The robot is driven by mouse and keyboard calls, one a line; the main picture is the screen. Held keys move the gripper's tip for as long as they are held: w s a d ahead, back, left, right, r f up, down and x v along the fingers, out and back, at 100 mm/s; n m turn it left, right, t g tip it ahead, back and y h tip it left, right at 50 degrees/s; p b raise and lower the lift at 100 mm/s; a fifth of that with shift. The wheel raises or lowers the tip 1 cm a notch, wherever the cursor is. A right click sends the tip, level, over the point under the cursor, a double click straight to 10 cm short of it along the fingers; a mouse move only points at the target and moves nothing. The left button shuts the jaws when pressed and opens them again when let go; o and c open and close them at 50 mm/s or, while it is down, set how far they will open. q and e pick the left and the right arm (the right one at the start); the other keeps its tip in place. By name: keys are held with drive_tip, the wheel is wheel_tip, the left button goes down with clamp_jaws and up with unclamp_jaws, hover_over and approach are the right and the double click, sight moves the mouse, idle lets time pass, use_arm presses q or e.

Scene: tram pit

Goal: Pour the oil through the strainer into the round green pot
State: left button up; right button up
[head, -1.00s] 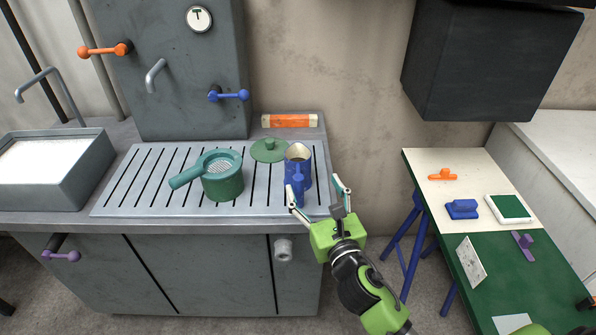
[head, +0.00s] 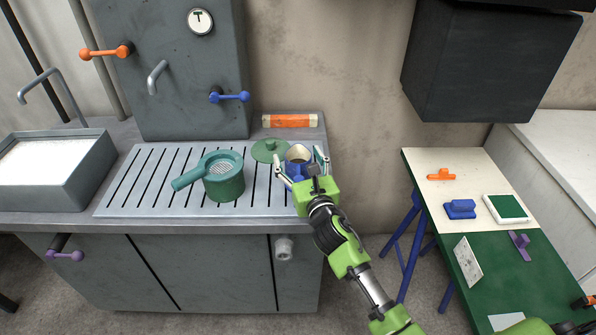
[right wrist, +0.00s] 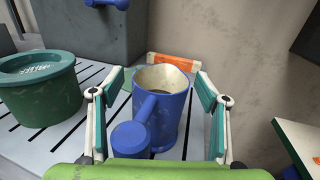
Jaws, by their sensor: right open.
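The round green pot (head: 224,184) stands on the slotted metal rack. The green strainer (head: 221,165) with its mesh sits on top of it, handle pointing left. A green lid (head: 268,149) lies on the rack behind. The blue jug (head: 298,154) stands upright at the rack's right end, partly hidden by my right gripper; it shows better in the right wrist view (right wrist: 172,112), with dark contents low inside and its handle towards me. My right gripper (head: 301,168) is open, one finger on each side of the jug, with no clear contact.
The slotted rack (head: 120,200) is clear left of the pot. A basin (head: 88,175) stands at the far left. An orange-and-cream block (head: 289,121) lies behind the jug. A grey cabinet with a blue lever (head: 230,97) rises behind. A side table (head: 423,165) holds small items at right.

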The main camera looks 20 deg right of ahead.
drive_tip(key=shift+r, duration=0.1)
drive_tip(key=c, duration=1.5)
drive_tip(key=shift+r, duration=0.65)
drive_tip(key=r, duration=0.1)
drive_tip(key=r+p, duration=0.1)
drive_tip(key=shift+s+a+r, duration=0.15)
drive_tip(key=shift+s+r, duration=0.05)
drive_tip(key=shift+r, duration=0.15)
drive_tip(key=s+a+r, duration=0.7)
drive_tip(key=s+r, duration=0.2)
drive_tip(key=s, duration=0.2)
drive_tip(key=shift+a, duration=0.25)
drive_tip(key=shift+s, duration=0.1)
